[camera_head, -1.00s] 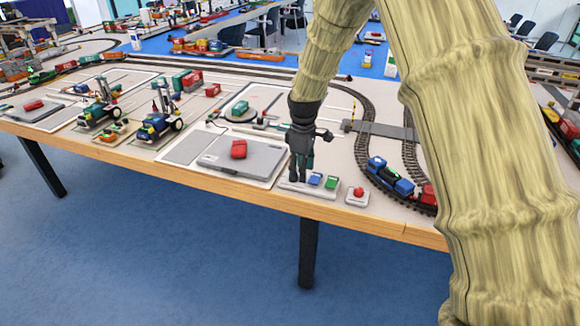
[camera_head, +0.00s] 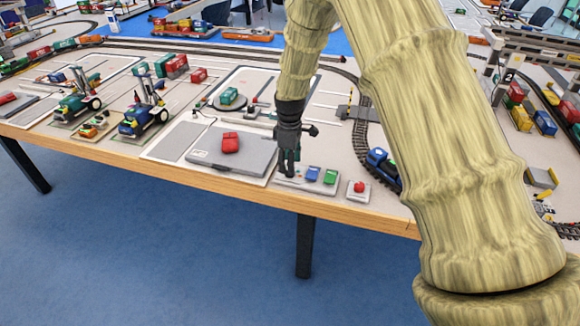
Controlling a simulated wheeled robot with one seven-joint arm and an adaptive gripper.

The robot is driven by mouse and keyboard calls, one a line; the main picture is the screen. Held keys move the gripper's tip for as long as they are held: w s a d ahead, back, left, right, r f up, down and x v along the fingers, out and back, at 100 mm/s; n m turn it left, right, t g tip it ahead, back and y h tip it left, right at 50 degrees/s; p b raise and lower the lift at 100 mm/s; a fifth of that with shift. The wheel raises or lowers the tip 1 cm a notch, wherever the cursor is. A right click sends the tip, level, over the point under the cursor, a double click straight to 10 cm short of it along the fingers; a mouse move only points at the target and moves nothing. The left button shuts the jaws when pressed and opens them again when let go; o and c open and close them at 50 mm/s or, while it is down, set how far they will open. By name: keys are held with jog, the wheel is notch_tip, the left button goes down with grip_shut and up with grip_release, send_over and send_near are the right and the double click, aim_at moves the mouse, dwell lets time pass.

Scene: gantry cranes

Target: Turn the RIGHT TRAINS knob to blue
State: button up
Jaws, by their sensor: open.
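My gripper (camera_head: 287,172) points down over the panel's left end, left of the blue block. Its fingers look open but small in this view. They hide part of the panel. I cannot make out a knob or any label there, nor whether the fingers touch anything.
A small box with a red button (camera_head: 359,187) stands right of the panel. A grey plate with a red block (camera_head: 230,143) lies to the left. Track with a blue train (camera_head: 377,158) runs behind, partly hidden by my arm. Toy vehicles (camera_head: 146,117) stand further left.

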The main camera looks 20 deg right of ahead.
jog(key=shift+f, duration=1.45)
jog(key=shift+c, duration=0.3)
jog(key=c, duration=1)
